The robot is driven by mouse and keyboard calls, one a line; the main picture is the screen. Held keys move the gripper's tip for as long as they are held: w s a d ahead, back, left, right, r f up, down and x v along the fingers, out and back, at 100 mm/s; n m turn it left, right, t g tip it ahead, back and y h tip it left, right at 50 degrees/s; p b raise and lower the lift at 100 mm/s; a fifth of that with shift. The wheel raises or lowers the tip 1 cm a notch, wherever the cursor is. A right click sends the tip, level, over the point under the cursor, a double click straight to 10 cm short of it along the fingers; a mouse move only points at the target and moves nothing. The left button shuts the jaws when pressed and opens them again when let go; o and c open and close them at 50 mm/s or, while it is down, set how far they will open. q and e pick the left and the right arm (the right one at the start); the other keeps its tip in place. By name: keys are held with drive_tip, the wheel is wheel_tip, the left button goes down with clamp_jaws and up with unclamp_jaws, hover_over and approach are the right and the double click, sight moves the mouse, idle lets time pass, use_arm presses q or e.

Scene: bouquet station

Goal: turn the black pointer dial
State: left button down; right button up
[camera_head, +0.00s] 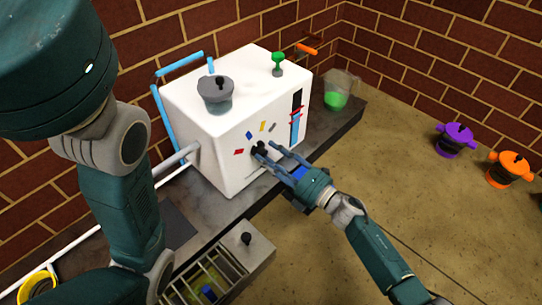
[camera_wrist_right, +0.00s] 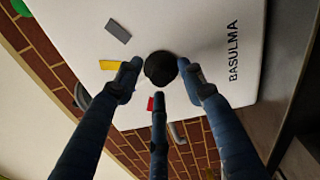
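The black pointer dial (camera_head: 259,149) sits on the front face of the white machine (camera_head: 215,150), with small coloured marks around it. In the right wrist view the dial (camera_wrist_right: 160,68) shows as a round black knob between my fingertips. My right gripper (camera_head: 268,152) is at the machine's front with its fingers spread around the dial. In the wrist view a fingertip is on either side of the dial and a third below it, with narrow gaps; contact cannot be made out. Which way the pointer faces is unclear. My left gripper is out of view.
A grey lidded pot (camera_head: 216,96) and a green knob (camera_head: 278,61) are on the machine's top. A beaker with green liquid (camera_head: 337,92) stands to its right. A drawer with a grille (camera_head: 222,265) is below. Purple (camera_head: 455,139) and orange (camera_head: 509,169) pots stand at right.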

drive_tip(key=v, duration=1.1)
drive_tip(key=shift+s+d, duration=0.2)
drive_tip(key=shift+d, duration=0.2)
